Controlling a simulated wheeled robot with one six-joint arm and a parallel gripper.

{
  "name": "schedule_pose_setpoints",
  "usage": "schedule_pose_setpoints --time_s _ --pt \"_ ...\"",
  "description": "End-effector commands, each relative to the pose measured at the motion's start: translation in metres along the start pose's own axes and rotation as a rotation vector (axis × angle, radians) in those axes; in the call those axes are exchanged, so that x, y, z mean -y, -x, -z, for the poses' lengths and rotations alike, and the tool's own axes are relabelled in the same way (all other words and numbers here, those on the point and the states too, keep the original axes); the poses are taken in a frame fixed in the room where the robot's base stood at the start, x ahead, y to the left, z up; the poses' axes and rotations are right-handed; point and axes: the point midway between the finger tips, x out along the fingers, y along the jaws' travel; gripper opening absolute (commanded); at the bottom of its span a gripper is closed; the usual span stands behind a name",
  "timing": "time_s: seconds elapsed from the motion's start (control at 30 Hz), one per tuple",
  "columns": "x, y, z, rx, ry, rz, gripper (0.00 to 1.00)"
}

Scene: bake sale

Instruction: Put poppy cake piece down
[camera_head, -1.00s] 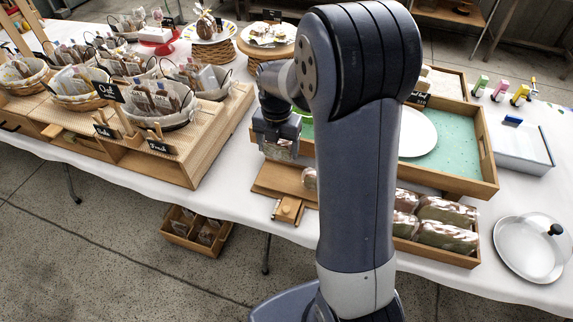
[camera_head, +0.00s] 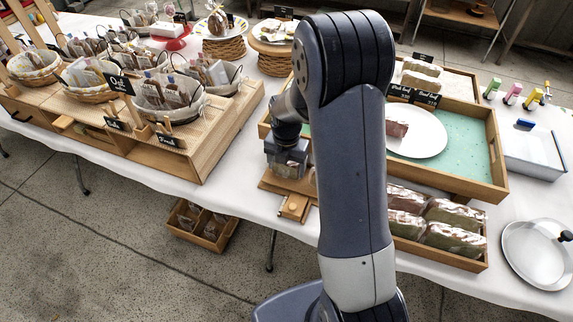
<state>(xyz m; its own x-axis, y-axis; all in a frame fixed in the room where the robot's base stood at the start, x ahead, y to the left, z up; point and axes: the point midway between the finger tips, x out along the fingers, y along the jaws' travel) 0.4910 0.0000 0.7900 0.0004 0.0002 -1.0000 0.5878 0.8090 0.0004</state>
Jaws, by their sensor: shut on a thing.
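My gripper (camera_head: 288,162) is low over the wooden board (camera_head: 272,184) at the table's front edge. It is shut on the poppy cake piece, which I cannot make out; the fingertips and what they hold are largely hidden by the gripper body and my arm. I cannot tell whether the piece touches the board.
Wrapped loaves (camera_head: 455,236) fill a wooden crate at the front right. A domed lid (camera_head: 535,252) lies right of it. Baskets (camera_head: 165,112) stand on a wooden stand at left. My upright arm hides the table's middle.

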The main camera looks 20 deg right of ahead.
Motion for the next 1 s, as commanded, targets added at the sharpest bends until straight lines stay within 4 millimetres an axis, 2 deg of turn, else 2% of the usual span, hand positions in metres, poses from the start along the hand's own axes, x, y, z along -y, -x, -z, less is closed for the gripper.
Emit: schedule_pose_setpoints --time_s 0.03,0.3,0.63,0.77,1.0 --pt "0.000 -0.002 0.000 0.000 0.000 0.000 0.74" --pt "0.000 -0.001 0.000 0.000 0.000 0.000 0.94" --pt "0.000 0.006 0.000 0.002 0.000 -0.001 0.94" --pt "-0.001 0.028 -0.001 0.004 0.000 -0.003 0.94" --pt "-0.001 0.081 -0.001 0.004 0.000 -0.003 0.94"
